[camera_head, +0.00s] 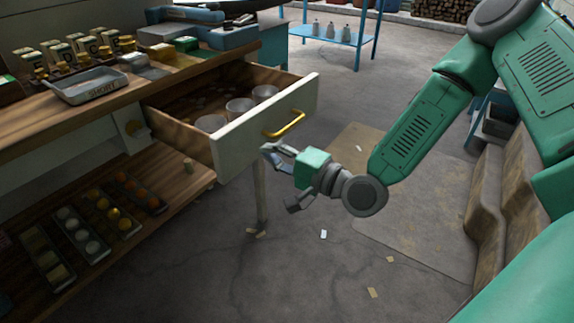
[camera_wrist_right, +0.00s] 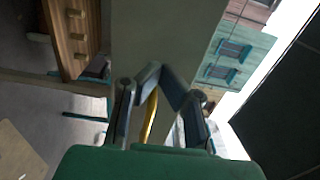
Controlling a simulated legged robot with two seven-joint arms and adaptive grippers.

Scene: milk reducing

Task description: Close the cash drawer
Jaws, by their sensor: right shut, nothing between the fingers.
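The cash drawer (camera_head: 222,153) stands pulled out from the wooden counter, with a cream front panel and a yellow handle (camera_head: 284,124). Inside it are several round pale cups and some scattered coins. My right gripper (camera_head: 268,150) is shut and empty, just below and left of the handle, close to the lower edge of the drawer front. In the right wrist view the gripper (camera_wrist_right: 160,72) is before the pale drawer front (camera_wrist_right: 165,30), and the handle (camera_wrist_right: 149,118) shows between its fingers. I cannot tell whether the fingertips touch the panel. My left gripper is not in view.
The counter top (camera_head: 45,138) holds a grey tray (camera_head: 88,86) marked SHORT and rows of small bottles (camera_head: 80,45). A lower shelf (camera_head: 150,212) holds trays of round items. A blue rack (camera_head: 335,32) stands behind. The floor before the drawer is mostly clear.

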